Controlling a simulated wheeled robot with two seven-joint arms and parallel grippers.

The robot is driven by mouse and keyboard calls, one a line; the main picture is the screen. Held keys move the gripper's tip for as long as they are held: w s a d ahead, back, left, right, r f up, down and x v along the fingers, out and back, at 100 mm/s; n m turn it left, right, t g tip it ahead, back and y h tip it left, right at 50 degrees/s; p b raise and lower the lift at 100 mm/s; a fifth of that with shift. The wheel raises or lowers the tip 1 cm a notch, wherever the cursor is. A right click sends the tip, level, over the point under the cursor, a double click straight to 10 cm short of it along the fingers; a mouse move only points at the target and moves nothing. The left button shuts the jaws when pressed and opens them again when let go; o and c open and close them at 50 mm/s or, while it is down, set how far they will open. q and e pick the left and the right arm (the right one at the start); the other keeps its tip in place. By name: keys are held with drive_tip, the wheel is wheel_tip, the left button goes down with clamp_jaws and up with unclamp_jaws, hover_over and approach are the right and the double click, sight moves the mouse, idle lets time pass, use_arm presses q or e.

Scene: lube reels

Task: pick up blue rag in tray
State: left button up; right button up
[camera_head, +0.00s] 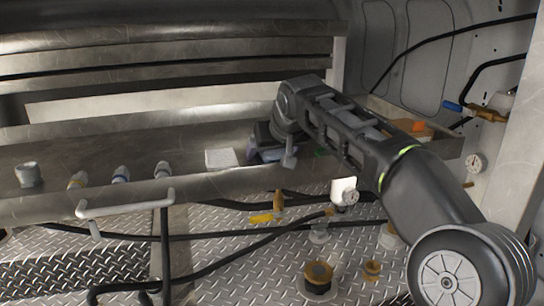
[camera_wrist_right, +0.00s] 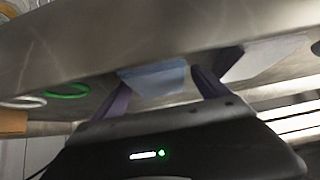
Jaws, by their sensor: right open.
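The blue rag (camera_wrist_right: 153,78) lies flat on the metal tray (camera_head: 110,147), seen between my right gripper's two dark fingers in the right wrist view. In the head view only a bluish part of the rag (camera_head: 270,155) shows, partly hidden by my gripper. My right gripper (camera_head: 262,143) is over the tray at the rag. Its fingers (camera_wrist_right: 163,76) are open, one on each side of the rag. I cannot tell whether they touch it. My left gripper is not in view.
A white square pad (camera_head: 221,159) lies left of the rag. Several small fittings and a metal cup (camera_head: 28,174) stand farther left on the tray. A green ring (camera_wrist_right: 66,91) is on the rag's other side. A handle rail (camera_head: 125,204) stands in front.

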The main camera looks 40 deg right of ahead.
drive_tip(key=shift+c, duration=0.5)
drive_tip(key=c, duration=1.3)
